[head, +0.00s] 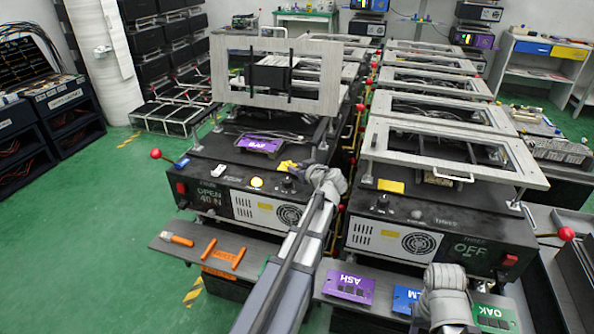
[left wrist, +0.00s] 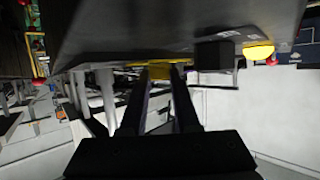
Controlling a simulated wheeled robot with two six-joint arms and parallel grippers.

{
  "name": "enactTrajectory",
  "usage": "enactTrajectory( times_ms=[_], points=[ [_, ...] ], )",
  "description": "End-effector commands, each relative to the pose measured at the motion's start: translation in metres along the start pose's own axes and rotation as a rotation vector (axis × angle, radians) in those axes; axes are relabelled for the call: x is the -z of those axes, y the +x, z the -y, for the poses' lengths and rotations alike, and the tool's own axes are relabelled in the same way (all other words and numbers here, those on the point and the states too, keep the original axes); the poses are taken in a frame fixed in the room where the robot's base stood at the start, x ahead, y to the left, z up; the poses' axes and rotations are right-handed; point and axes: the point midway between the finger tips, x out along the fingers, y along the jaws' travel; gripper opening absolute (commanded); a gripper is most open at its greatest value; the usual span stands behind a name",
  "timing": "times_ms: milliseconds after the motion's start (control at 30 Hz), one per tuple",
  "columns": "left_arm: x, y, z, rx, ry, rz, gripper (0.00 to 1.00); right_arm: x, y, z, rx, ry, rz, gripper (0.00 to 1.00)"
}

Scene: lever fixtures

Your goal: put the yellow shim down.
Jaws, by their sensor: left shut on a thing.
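The yellow shim (left wrist: 158,71) is between the fingertips of my left gripper (left wrist: 161,76) in the left wrist view. In the head view the shim (head: 287,165) is a small yellow piece above the top of the left fixture's front box (head: 240,200). My left gripper (head: 297,170) is shut on it there, by the front edge. I cannot tell whether the shim touches the surface. Another yellow block (head: 391,186) lies on the right fixture's front. My right arm's grey end (head: 445,298) is at the bottom right; its fingers cannot be made out.
The left fixture's frame (head: 225,75) stands raised; the right fixture's frame (head: 455,150) lies flat. A purple tag (head: 261,144) lies behind the shim. A shelf in front holds orange tools (head: 224,256). A purple ASH card (head: 349,287) lies on the right shelf. Red-knobbed levers (head: 156,154) stick out.

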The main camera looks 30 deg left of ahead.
Motion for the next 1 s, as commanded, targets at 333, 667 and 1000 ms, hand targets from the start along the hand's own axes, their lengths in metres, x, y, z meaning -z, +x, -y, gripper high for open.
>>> enactTrajectory(
  times_ms=[333,667,1000],
  points=[
    [-0.003,0.001,0.0,0.0,0.0,0.0,0.57,0.0,0.003,0.0,0.0,0.0,0.0,0.5],
    [0.001,0.0,0.0,0.0,0.0,0.0,0.6,0.0,-0.001,0.0,0.0,0.0,0.0,0.5],
    [0.003,-0.062,0.001,-0.004,0.002,0.0,0.6,-0.002,-0.027,-0.003,0.0,0.0,0.0,0.5]
  ],
)
